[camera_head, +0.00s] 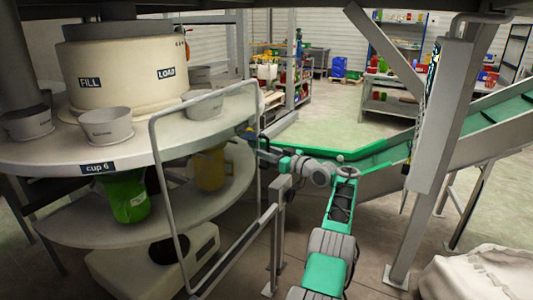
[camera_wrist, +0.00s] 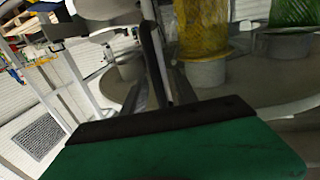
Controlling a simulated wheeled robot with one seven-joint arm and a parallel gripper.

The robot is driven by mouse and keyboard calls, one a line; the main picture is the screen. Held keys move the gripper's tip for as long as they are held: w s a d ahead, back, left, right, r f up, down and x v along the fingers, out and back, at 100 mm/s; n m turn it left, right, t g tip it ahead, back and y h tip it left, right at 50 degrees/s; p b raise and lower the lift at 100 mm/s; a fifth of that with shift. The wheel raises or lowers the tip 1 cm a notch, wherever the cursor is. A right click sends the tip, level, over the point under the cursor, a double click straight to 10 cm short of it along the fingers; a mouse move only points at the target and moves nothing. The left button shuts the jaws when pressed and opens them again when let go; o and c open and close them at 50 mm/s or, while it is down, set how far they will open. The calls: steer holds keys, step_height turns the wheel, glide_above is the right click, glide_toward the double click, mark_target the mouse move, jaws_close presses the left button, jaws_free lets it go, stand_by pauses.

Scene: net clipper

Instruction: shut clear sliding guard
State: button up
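The clear sliding guard (camera_head: 154,136) is a see-through panel in a rounded grey frame. It stands upright and slightly slanted in front of the right part of the round two-level table, and the table shows through it. My gripper (camera_head: 262,143) is at the guard's right upright, at about mid height. In the wrist view, a dark finger (camera_wrist: 150,62) lies close along a grey upright bar (camera_wrist: 159,55). I cannot tell whether it grips the bar or only touches it, and a second finger is not clearly seen.
The round table (camera_head: 40,160) holds grey cups (camera_head: 107,128) and a cream drum (camera_head: 125,70). A green bag (camera_head: 126,197) and a yellow bag (camera_head: 210,167) hang below. A grey rail (camera_head: 273,215) stands near my arm. A green conveyor (camera_head: 480,125) and a post (camera_head: 432,150) are right.

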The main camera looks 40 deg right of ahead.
steer(key=shift+d, duration=0.1)
steer(key=s+b, duration=0.2)
steer(key=s, duration=0.6)
steer(key=shift+d, duration=0.25)
